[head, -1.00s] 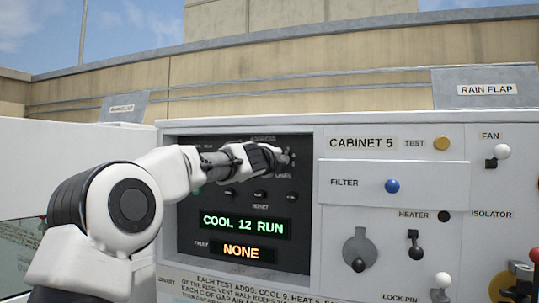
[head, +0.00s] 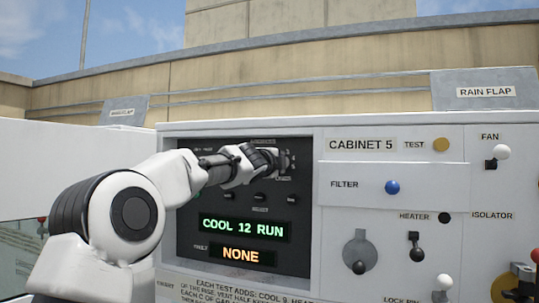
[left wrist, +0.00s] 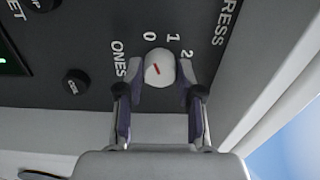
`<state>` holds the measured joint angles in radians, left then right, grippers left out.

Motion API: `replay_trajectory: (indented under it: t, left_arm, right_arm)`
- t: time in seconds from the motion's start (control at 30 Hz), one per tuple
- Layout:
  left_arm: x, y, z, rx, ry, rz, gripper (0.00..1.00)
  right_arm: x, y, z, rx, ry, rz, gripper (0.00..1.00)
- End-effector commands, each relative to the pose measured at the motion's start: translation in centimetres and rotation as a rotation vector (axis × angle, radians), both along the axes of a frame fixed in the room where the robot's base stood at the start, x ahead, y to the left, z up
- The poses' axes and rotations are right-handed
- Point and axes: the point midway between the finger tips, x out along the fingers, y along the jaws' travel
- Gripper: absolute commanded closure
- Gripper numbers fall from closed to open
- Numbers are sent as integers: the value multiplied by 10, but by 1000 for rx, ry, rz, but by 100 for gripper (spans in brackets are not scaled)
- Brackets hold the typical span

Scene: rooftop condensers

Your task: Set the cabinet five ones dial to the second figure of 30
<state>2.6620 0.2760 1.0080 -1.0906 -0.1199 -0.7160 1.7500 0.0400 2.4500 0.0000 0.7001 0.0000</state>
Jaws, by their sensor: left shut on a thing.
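The ones dial (left wrist: 160,68) is a round white knob with a red mark, in the upper middle of the left wrist view. The figures 0, 1 and 2 show around it, and the label ONES is to its left. The red mark lies slantwise; I cannot tell surely which figure it points at. My left gripper (left wrist: 160,90) is shut on the dial, one finger on each side. In the head view my left gripper (head: 283,163) is at the upper right of the dark control panel (head: 190,232) and hides the dial. My right gripper is not in view.
The green display (head: 242,227) reads COOL 12 RUN and the orange one (head: 241,254) reads NONE. A row of small black buttons (head: 260,198) is below my gripper. The light panel frame (left wrist: 255,75) runs close to the right in the wrist view.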

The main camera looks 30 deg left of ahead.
Motion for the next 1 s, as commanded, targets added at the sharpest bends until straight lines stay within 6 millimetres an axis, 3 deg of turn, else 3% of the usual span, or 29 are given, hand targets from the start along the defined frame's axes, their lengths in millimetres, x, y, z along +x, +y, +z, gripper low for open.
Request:
replay_trajectory:
  t: [0.03,0.13,0.17,0.2,0.57,0.63,0.77,0.87,1.0]
  left_arm:
    - [4,0,-13,-3,22,3,98]
    - [4,0,-13,-3,22,3,98]
    - [4,0,-13,-3,22,3,53]
    - [3,0,-13,-3,22,3,39]
    - [2,0,-6,-1,11,1,38]
    - [1,0,-5,0,10,1,38]
    - [1,0,-4,9,11,0,38]
    - [1,0,-3,70,26,1,38]
    - [1,0,0,278,75,2,38]
  right_arm:
    - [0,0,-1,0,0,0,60]
    - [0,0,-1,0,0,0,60]
    - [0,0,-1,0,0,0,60]
    - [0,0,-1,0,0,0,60]
    - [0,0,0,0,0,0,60]
    - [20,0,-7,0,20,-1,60]
    - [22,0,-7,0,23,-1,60]
    - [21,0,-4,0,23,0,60]
    - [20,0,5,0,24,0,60]
